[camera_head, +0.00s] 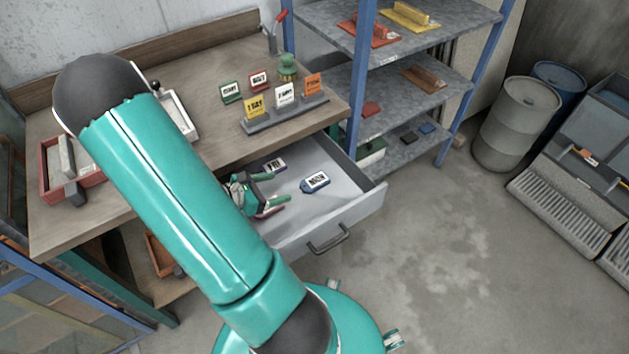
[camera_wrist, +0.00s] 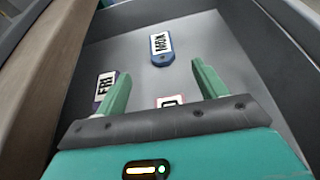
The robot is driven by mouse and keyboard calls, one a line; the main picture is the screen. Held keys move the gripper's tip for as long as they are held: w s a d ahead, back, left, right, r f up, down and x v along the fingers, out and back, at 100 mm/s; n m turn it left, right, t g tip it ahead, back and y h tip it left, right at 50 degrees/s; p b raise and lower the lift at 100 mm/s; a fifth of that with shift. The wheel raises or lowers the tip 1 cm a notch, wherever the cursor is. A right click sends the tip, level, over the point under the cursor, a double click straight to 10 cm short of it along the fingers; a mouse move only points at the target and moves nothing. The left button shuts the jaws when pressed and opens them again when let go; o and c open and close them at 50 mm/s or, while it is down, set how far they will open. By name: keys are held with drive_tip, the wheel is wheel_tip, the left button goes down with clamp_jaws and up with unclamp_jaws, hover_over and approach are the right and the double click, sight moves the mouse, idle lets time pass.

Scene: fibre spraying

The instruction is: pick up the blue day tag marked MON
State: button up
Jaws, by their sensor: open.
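The blue tag marked MON (camera_head: 315,181) lies flat in the open grey drawer. In the wrist view the blue tag (camera_wrist: 161,48) lies ahead of my fingertips, apart from them, and its lettering is readable sideways. My gripper (camera_head: 272,203) is over the drawer, to the left of the blue tag in the head view. In the wrist view my gripper (camera_wrist: 160,80) has its two green fingers spread wide. A purple tag marked FRI (camera_wrist: 107,86) lies beside the left finger; it also shows in the head view (camera_head: 273,166). A red-edged tag (camera_wrist: 170,101) lies below, partly hidden by my gripper.
The drawer (camera_head: 362,204) has raised walls around the tags. The workbench (camera_head: 200,75) above it carries a rack (camera_head: 285,115) with upright day tags, and others stand behind it. A blue-framed shelf (camera_head: 420,95) stands to the right. The drawer floor around the blue tag is clear.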

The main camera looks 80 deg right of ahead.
sight(320, 178)
drive_tip(key=x, duration=1.4)
drive_tip(key=shift+s+f, duration=0.1)
drive_tip(key=shift+f, duration=0.05)
drive_tip(key=c, duration=1.1)
drive_tip(key=shift+o, duration=0.2)
